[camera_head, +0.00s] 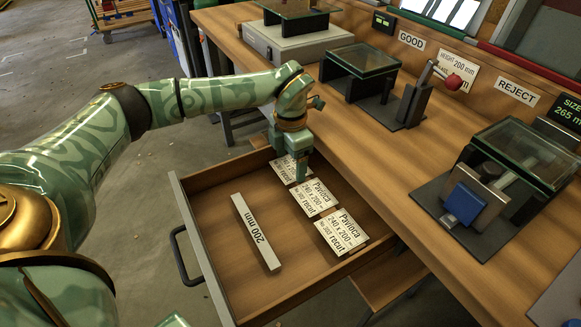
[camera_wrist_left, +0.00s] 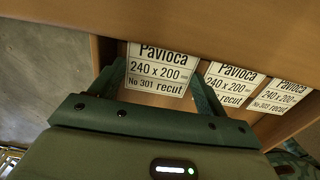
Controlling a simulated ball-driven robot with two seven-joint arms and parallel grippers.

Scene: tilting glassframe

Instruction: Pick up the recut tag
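Three white recut tags lie in a row in the open wooden drawer (camera_head: 212,207). The far tag (camera_head: 283,172) is partly hidden by my left gripper (camera_head: 297,172). The middle tag (camera_head: 314,199) and near tag (camera_head: 340,232) lie clear. In the left wrist view, the tag reading "240 x 200 mm No 301 recut" (camera_wrist_left: 158,70) lies between the two fingers of my left gripper (camera_wrist_left: 160,82). The fingers are apart, one at each side of it. Whether they touch it cannot be told. The other two tags (camera_wrist_left: 231,84) (camera_wrist_left: 283,95) are to the right. My right gripper is not visible.
A long white "200 mm" bar (camera_head: 256,232) lies in the drawer left of the tags. The bench top (camera_head: 390,155) overhangs the drawer's right side. The drawer's left part is bare.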

